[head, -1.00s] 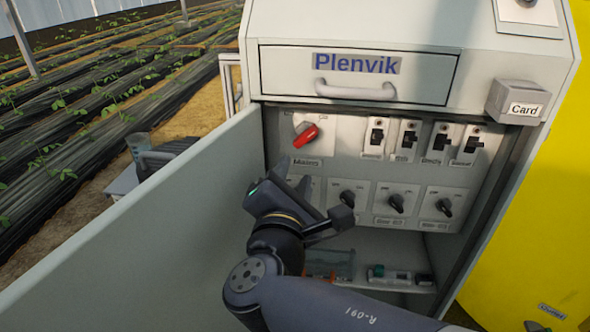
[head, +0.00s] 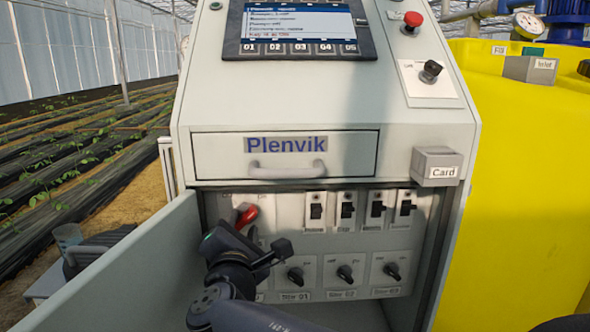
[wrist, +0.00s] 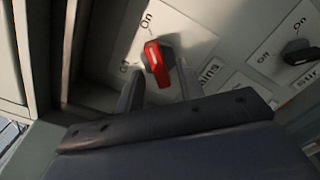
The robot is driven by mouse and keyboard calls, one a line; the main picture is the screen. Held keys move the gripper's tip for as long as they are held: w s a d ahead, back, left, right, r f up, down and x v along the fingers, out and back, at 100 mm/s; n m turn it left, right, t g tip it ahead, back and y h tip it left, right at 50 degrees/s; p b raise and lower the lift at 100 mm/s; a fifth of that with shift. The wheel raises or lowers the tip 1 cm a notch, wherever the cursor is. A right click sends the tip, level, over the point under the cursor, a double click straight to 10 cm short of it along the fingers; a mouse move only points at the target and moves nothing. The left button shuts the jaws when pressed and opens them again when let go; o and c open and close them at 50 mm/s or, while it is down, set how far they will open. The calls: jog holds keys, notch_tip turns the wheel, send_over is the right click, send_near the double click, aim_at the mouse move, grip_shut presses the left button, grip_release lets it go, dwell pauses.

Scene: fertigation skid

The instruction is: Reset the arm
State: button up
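My gripper (head: 250,234) is at the left side of the open cabinet, just below the red rotary switch (head: 247,215). In the wrist view my gripper (wrist: 158,70) has its two fingers apart, one on each side of the red switch handle (wrist: 158,62). I cannot tell whether they touch it. The handle slants between the "On" and "Off" marks in the wrist view; its exact setting is unclear. The "Mains" label under it is partly covered by the gripper. My arm hides part of the lower panel in the head view.
The cabinet door (head: 110,270) stands open on the left, close to my arm. Several toggle breakers (head: 346,211) and black stirrer knobs (head: 345,272) are to the right. Above are a drawer (head: 285,168), a card box (head: 437,166) and a screen (head: 300,25). A yellow tank (head: 530,180) is at right.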

jog(key=shift+w, duration=0.5)
jog(key=shift+s+p, duration=0.1)
jog(key=shift+p, duration=0.25)
jog(key=shift+n, duration=0.3)
jog(key=shift+f, duration=0.1)
